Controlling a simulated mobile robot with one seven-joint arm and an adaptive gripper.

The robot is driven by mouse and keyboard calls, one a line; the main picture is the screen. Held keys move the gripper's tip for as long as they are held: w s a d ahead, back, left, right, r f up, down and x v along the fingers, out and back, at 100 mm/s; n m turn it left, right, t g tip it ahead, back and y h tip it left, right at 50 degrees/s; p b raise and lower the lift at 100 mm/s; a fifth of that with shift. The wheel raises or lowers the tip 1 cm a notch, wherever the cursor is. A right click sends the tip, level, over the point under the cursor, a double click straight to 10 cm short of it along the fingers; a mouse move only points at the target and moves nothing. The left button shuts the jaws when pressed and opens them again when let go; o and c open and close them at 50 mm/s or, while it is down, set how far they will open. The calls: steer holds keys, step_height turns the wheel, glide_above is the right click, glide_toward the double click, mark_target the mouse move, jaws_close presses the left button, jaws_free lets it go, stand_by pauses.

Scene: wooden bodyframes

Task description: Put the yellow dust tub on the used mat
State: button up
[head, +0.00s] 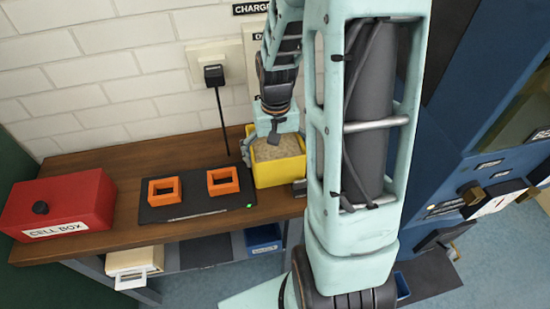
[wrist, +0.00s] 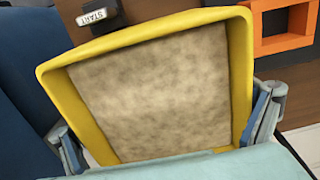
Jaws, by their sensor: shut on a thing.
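The yellow dust tub (head: 279,174), filled with pale brown dust, is at the right part of the wooden bench in the head view. It fills much of the wrist view (wrist: 236,85). My gripper (head: 275,140) is above the tub and shut on it, with fingers at opposite sides in the wrist view (wrist: 165,130). I cannot tell whether the tub's base touches the bench. No mat with a readable "used" label shows. A dark flat panel (head: 430,279) lies low at the right, partly behind my arm; I cannot tell whether it is the used mat.
A black pad (head: 190,208) with two orange square frames (head: 223,181) and a green light lies just left of the tub. A red cell box (head: 62,200) stands at the bench's (head: 130,160) left end. A START switch (wrist: 98,17) is near the tub. Blue cabinets (head: 460,150) stand right.

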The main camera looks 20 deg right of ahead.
steer(key=shift+w+f, duration=0.1)
steer(key=shift+f, duration=0.6)
steer(key=shift+f, duration=0.15)
steer(key=o, duration=1.4)
